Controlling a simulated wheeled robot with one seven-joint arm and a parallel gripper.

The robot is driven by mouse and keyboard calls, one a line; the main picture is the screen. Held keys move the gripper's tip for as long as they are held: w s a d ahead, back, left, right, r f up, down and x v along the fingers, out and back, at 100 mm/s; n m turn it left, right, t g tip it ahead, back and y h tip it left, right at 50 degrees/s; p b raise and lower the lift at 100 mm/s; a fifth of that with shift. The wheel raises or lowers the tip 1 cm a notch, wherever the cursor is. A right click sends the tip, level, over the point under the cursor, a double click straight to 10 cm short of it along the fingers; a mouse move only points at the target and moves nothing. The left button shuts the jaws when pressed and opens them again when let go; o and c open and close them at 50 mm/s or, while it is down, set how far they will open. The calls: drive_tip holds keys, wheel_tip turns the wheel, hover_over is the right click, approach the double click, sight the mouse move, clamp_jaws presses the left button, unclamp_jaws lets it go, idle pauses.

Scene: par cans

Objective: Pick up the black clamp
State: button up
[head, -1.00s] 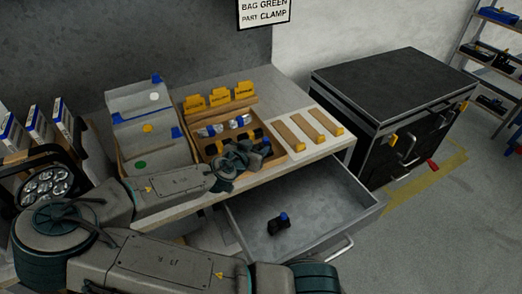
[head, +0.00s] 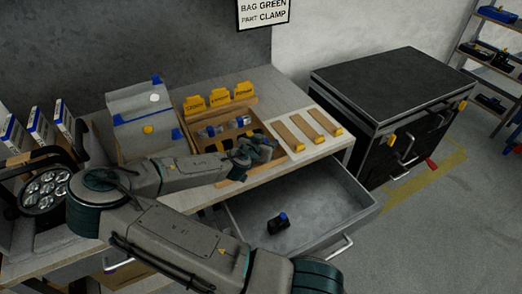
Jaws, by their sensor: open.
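A black clamp (head: 277,225) with a blue knob lies on the bottom of the open grey drawer (head: 343,216), in the head view. My gripper (head: 262,149) is above the right front part of the wooden divided box on the bench, beyond and higher in the picture than the clamp in the drawer. It is open; its fingertips are small and partly hidden by the hand. It is clear of the clamp in the drawer. My arm hides part of the box front.
The wooden box (head: 188,126) has yellow tabs and small parts in it. A pale board (head: 296,119) with wooden strips lies to its right. A black cabinet (head: 390,80) stands right. The drawer is mostly empty.

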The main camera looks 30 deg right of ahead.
drive_tip(key=c, duration=1)
